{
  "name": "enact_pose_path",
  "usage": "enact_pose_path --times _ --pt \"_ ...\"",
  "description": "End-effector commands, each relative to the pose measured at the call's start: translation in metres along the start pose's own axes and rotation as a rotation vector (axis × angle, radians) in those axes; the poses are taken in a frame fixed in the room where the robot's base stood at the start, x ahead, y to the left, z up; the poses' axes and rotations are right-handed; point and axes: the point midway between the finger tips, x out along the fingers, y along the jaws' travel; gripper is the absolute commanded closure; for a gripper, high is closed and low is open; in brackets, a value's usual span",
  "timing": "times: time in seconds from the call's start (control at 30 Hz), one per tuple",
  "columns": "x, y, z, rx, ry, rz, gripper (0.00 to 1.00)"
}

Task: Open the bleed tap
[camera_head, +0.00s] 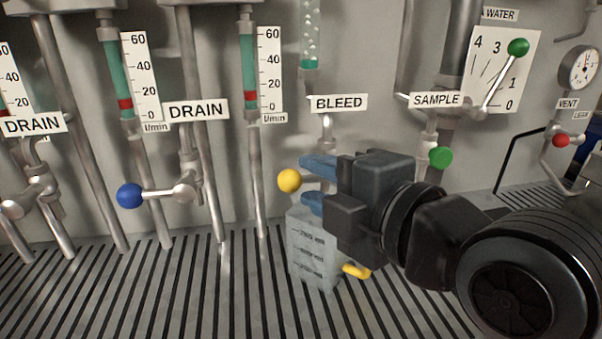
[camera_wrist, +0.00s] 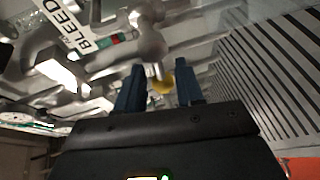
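The bleed tap's yellow ball knob (camera_head: 289,180) stands below the BLEED label (camera_head: 339,103) in the head view. The pipe (camera_head: 326,128) comes down behind my gripper, which hides most of the tap body. My gripper (camera_head: 304,180) is open, with its two blue fingers one above the other and the ball just off the tips, level with the gap. In the wrist view the yellow ball (camera_wrist: 162,84) shows between the two fingers (camera_wrist: 160,80), with space on both sides. I cannot tell whether the ball is within finger reach.
A clear graduated jug (camera_head: 312,255) with a yellow handle stands on the slatted grating below my gripper. The drain tap with a blue ball (camera_head: 130,195) is to the left. The sample tap's green ball (camera_head: 440,157) is close to my wrist on the right.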

Motion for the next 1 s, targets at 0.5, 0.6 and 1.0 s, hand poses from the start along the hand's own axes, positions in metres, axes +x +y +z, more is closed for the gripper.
enact_pose_path --times 0.5,0.6,1.0 --pt "0.04 0.0 0.0 0.001 0.0 0.001 0.63" --pt "0.04 0.0 0.0 0.001 -0.001 0.001 0.63" --pt "0.04 0.0 -0.001 0.001 0.001 0.001 0.98"
